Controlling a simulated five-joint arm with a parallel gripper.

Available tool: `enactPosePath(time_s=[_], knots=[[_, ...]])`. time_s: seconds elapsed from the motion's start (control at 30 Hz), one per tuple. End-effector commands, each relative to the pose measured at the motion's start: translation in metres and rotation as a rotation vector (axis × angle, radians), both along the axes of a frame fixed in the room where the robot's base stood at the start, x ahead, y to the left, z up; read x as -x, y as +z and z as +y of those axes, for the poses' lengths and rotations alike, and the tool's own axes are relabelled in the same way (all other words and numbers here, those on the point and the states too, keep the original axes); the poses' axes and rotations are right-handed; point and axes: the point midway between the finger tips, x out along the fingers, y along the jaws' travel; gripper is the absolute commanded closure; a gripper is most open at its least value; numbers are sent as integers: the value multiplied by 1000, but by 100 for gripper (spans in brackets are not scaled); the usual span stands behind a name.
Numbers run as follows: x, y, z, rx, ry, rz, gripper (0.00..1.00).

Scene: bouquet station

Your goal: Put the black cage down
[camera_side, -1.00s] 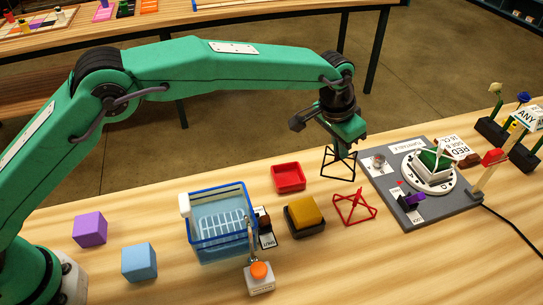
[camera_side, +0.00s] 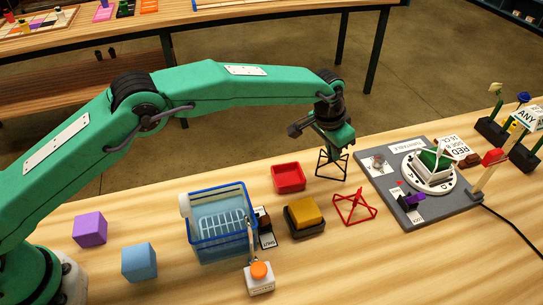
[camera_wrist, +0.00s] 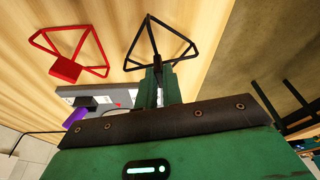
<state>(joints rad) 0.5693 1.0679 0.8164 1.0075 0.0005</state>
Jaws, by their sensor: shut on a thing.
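The black cage (camera_side: 325,172) is a thin open wire frame near the table's back edge, behind the red cage (camera_side: 354,207). My gripper (camera_side: 333,153) is above it, pointing down and shut on its top. In the wrist view the black cage (camera_wrist: 149,26) spreads out beyond my gripper (camera_wrist: 157,72), and the red cage (camera_wrist: 66,69) lies to its left. The black cage looks upright and at or very near the table top; I cannot tell whether its feet touch.
A red tray (camera_side: 288,178) stands left of the black cage, and a yellow block on a dark base (camera_side: 304,214) stands in front. The grey turntable board (camera_side: 375,181) is close on the right. A blue basket (camera_side: 220,250) stands further left.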

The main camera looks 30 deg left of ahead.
Motion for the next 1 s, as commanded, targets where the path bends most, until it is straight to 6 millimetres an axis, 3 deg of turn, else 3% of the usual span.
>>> enactPosePath(time_s=[0.13,0.57,0.6,0.7,1.0], knots=[[0,-10,0,1,0,-1,100],[0,-13,0,1,0,-1,100],[0,-13,0,1,0,-1,86],[0,-13,0,1,0,-1,70],[0,-12,0,1,0,-2,70]])
